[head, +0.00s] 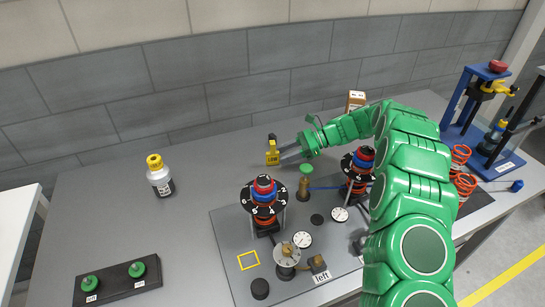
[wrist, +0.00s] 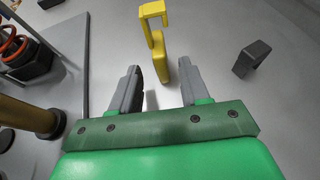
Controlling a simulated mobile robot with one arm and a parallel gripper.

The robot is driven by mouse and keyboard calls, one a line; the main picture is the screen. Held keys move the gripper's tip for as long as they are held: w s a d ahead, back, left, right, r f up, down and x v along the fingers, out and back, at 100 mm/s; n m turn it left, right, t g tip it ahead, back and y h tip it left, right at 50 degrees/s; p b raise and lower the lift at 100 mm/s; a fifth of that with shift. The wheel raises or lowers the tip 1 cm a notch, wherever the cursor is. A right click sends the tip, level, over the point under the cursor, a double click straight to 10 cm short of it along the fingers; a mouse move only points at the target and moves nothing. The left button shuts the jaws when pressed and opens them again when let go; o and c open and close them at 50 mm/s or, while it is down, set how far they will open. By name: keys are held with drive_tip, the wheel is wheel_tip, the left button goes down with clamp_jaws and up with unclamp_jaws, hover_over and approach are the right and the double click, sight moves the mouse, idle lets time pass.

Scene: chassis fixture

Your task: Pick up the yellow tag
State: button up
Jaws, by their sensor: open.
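The yellow tag (head: 272,156) has dark lettering on its front and a hooked or looped top. In the head view it appears at the tip of my gripper (head: 290,153), above the back of the bench. In the wrist view the yellow tag (wrist: 158,55) stands beyond and partly between the two grey fingers of my gripper (wrist: 160,80). The fingers are spread, with a gap on both sides of the tag's lower part. I see no finger touching it. The tag's lowest part is hard to make out.
A dark hooked piece (wrist: 250,58) lies to the right of the tag. A fixture plate (head: 233,225) carries black numbered dials with red and blue knobs (head: 263,190). A bottle with a yellow cap (head: 159,175) stands left. The bench between bottle and plate is clear.

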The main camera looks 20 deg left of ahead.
sight(273, 164)
drive_tip(key=shift+x, duration=2.5)
drive_tip(key=shift+a+r, duration=0.1)
drive_tip(key=shift+r, duration=0.05)
clamp_jaws()
